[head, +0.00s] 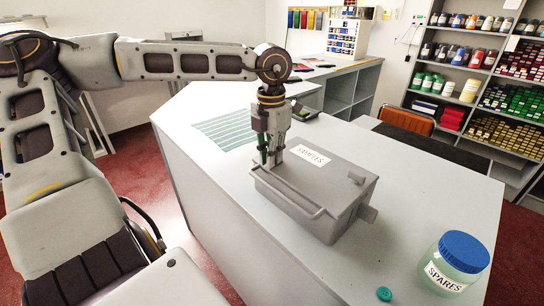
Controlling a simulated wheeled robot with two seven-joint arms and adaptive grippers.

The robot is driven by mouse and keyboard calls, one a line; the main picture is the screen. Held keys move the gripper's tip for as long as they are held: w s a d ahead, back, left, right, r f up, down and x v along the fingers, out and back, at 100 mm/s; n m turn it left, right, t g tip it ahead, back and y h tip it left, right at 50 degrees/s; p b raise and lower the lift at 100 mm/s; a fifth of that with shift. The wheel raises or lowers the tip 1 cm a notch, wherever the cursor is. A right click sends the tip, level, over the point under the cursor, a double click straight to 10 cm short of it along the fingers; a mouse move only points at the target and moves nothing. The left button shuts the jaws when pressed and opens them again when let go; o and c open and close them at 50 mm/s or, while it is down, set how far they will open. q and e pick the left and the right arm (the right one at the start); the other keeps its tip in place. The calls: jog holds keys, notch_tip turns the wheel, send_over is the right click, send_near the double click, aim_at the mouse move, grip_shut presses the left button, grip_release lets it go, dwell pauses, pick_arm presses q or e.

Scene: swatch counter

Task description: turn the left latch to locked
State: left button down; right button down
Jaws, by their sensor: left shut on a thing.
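My left gripper (274,161) comes down from above at the lid's left end. Its fingers are shut on the left latch, which they hide almost wholly, so I cannot tell which way it is turned. My right gripper is not in view.
A jar (455,262) with a blue lid and a SPARES label stands at the counter's front right. A teal button-like disc (384,294) lies near it. A striped mat (226,128) lies behind the gripper. The counter (410,195) is clear right of the box.

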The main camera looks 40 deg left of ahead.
pick_arm(q)
jog(key=shift+a+m, duration=0.1)
jog(key=shift+m, duration=0.5)
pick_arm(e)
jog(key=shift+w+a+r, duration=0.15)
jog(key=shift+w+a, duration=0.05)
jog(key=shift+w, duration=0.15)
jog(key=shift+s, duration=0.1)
pick_arm(q)
jog(key=c, duration=1.5)
grip_release()
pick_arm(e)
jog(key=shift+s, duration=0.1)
pick_arm(q)
jog(key=shift+r, duration=0.1)
jog(key=shift+r, duration=5.9)
jog(key=shift+r, duration=0.1)
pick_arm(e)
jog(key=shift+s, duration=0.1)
